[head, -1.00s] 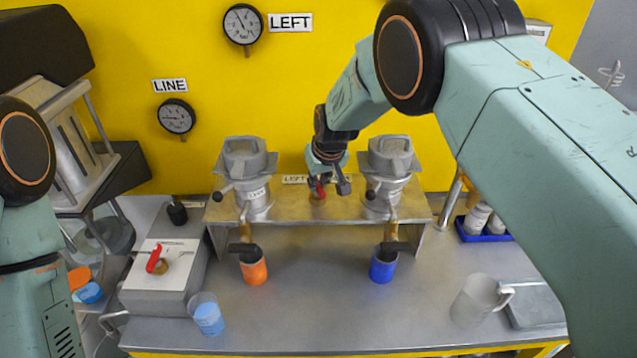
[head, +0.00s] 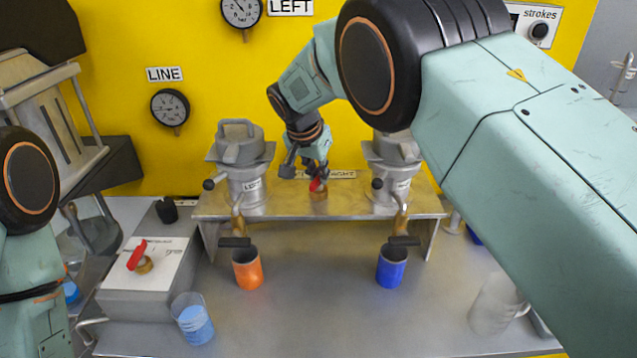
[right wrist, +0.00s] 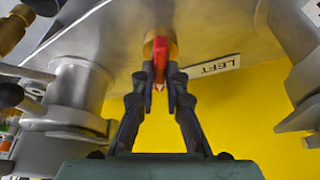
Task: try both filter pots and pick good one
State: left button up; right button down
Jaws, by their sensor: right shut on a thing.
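Two grey filter pots stand on the metal shelf, the left pot (head: 247,170) and the right pot (head: 397,168), which my arm partly covers. Between them a small brass valve (head: 319,196) with a red handle (head: 317,185) sits before a LEFT/RIGHT label strip. My right gripper (head: 311,174) is at this handle. In the right wrist view, my right gripper (right wrist: 160,78) is shut on the red handle (right wrist: 160,58). An orange cup (head: 248,270) stands below the left pot's spout and a blue cup (head: 391,268) below the right pot's. My left gripper is out of view.
A gauge (head: 241,11) labelled LEFT and a LINE gauge (head: 170,108) hang on the yellow wall. A grey box (head: 140,290) with a red-handled valve (head: 139,258) and a beaker of blue liquid (head: 194,320) stand left. A clear jug (head: 494,305) stands right. The middle bench is clear.

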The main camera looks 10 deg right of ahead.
jog(key=shift+a+m+g+h+b, duration=0.1)
jog(key=shift+m+g+h+b, duration=0.35)
jog(key=shift+m, duration=1.15)
jog(key=shift+r, duration=0.1)
jog(key=c, duration=1.4)
grip_release()
jog(key=shift+a, duration=0.1)
jog(key=v, duration=0.7)
jog(key=shift+r, duration=0.25)
